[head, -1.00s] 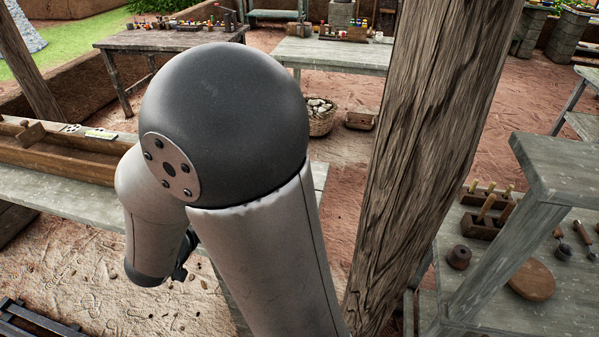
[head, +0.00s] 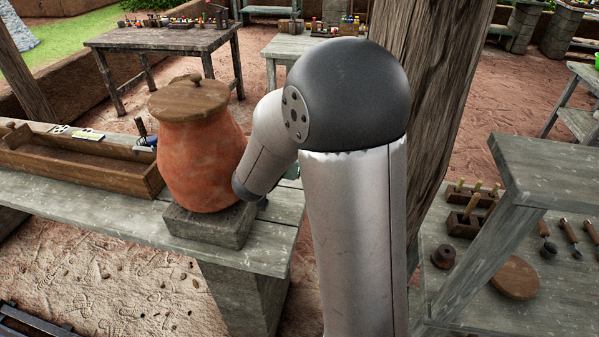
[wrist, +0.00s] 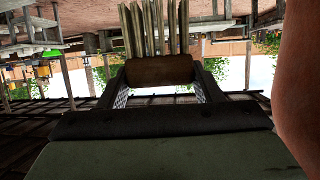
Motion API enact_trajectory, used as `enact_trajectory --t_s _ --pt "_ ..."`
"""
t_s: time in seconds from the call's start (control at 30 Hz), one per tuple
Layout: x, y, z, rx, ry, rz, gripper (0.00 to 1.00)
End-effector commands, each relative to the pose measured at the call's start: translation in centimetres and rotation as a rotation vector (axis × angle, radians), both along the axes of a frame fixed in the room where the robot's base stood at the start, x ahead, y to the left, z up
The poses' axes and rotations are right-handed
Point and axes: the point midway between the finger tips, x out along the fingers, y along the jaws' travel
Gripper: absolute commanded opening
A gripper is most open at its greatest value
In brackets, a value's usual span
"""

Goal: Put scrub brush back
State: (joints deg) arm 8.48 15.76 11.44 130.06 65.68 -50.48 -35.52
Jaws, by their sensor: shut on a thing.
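In the wrist view my gripper (wrist: 158,84) is shut on the scrub brush (wrist: 160,70). The brush has a brown wooden body between the two fingers and several pale, stiff bristle-like strips beyond it. In the head view my arm and a large clay pot hide the gripper and the brush. The wrist picture appears upside down, with the open yard behind the brush. I cannot tell from these frames where the brush's own place is.
The reddish clay pot (head: 200,150) with a wooden lid (head: 190,98) stands on a stone block (head: 208,226), close beside my arm. A wooden trough (head: 75,168) lies left on the bench (head: 120,215). A thick post (head: 440,110) and a tool shelf (head: 550,170) stand right.

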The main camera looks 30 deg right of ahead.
Motion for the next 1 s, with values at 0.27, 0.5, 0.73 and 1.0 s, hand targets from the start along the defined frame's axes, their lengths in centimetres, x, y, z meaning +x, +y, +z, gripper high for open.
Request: enact_trajectory --t_s 0.27,0.5,0.73,1.0 --pt "10.1 -3.6 -1.1 0.001 0.006 0.302 0.3" --pt "13.2 -6.4 -3.1 0.003 0.003 0.439 0.3" --pt "13.9 -7.4 -5.1 0.006 0.004 0.484 0.3" --pt "13.9 -7.3 -9.4 0.004 0.003 0.487 0.3"
